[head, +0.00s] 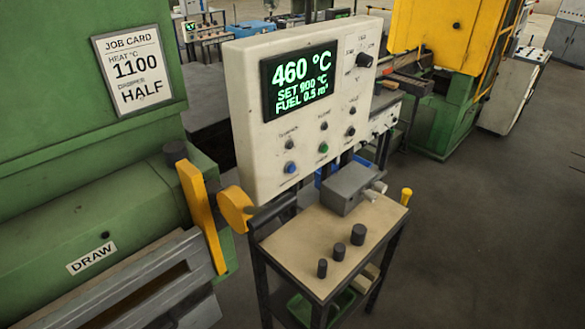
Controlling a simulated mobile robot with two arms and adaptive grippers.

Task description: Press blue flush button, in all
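The blue flush button (291,168) sits at the lower left of the white control panel (245,110), and nothing covers it. A green button (323,148) and several dark knobs or buttons are on the same panel. The panel's screen (300,80) reads 460 °C, SET 900 °C and FUEL 0.5 m³. The small labels by the buttons are too blurred to read. Neither of my grippers shows in the head view.
A green furnace (60,210) with a job card (131,68) reading 1100 and HALF stands at left. A yellow lever (200,215) stands at its edge. A small table (295,245) with dark cylinders is below the panel. Floor at right is clear.

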